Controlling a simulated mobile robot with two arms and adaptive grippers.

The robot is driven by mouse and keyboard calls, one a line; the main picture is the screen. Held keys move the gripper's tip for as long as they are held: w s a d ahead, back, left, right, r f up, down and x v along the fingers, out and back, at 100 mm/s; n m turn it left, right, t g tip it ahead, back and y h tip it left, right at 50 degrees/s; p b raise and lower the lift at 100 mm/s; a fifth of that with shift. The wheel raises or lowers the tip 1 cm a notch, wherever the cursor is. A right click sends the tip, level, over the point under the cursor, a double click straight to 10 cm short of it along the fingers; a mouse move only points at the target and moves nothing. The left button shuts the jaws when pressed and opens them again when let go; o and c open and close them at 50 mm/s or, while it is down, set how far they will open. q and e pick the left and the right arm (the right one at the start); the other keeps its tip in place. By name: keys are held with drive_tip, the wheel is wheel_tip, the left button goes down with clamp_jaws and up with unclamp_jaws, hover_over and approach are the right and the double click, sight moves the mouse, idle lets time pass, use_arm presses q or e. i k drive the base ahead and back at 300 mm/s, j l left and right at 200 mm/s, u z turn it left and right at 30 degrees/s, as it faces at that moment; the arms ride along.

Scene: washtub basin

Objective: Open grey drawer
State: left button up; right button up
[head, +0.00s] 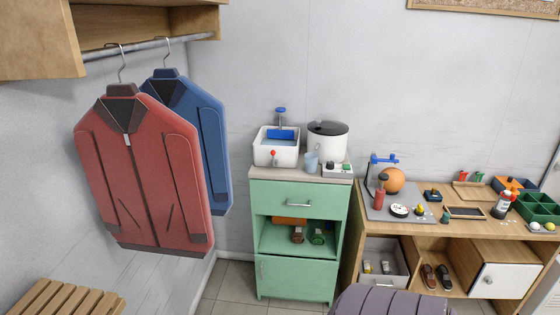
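A light grey drawer or open-topped bin (393,279) sits in the left bay under the wooden table at the right. Small items lie inside it, and its inner space shows from above. I cannot tell how far it is pulled out. A dark rounded seat hides part of the area in front of it. A green cabinet (295,271) stands left of the table; its top drawer, with a metal handle (299,203), looks shut. Neither of my grippers shows in the head view.
A purple-grey ribbed seat (390,302) stands at the bottom, close to the table (424,228). A white cabinet door (502,281) is at the table's lower right. Red (145,175) and blue (214,130) jackets hang at the left. Tiled floor (232,285) shows left of the green cabinet.

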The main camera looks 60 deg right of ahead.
sight(376, 250)
drive_tip(key=z, duration=2.85)
drive_tip(key=i+j+z, duration=0.1)
drive_tip(key=i+z, duration=0.15)
drive_tip(key=i, duration=0.5)
